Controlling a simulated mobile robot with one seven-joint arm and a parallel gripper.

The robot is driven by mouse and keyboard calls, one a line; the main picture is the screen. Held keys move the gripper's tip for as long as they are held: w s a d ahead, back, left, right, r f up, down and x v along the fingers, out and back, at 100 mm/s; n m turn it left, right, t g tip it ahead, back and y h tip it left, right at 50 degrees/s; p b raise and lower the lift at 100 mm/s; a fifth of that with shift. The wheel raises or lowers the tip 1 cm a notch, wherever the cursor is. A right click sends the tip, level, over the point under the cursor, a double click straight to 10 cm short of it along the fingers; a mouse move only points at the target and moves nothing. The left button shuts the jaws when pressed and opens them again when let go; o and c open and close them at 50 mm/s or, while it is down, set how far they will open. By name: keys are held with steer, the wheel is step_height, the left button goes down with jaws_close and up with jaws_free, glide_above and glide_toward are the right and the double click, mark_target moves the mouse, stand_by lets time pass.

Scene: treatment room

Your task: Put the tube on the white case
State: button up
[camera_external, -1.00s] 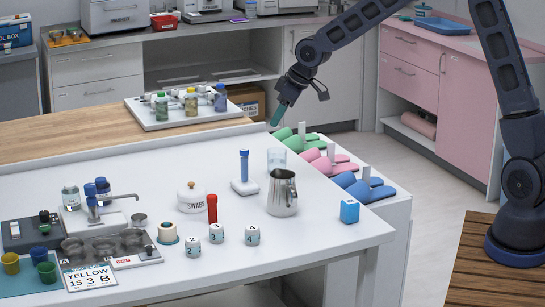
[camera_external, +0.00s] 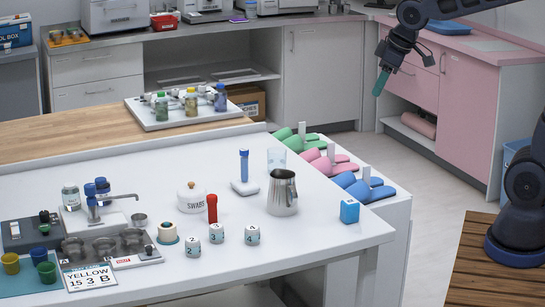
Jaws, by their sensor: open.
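My gripper (camera_external: 381,82) hangs in the air at the upper right, in front of the pink cabinet, with its teal fingertip part pointing down. It is open and well away from the table. A blue tube (camera_external: 244,164) stands upright on a small white base (camera_external: 244,188) on the white table. A red tube-like item (camera_external: 212,208) stands nearer the front. I cannot tell which one is the task's tube. A white flat case or tray (camera_external: 160,127) with several coloured bottles lies on the wooden top; it may be the white case.
A blue box (camera_external: 349,211) is near the right edge. Coloured slippers (camera_external: 363,190) lie on a white shelf beside the table.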

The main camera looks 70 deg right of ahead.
steer(key=s+a+f+y, duration=0.1)
steer(key=s+a, duration=0.1)
steer(key=s, duration=1.5)
steer(key=shift+s+m, duration=0.3)
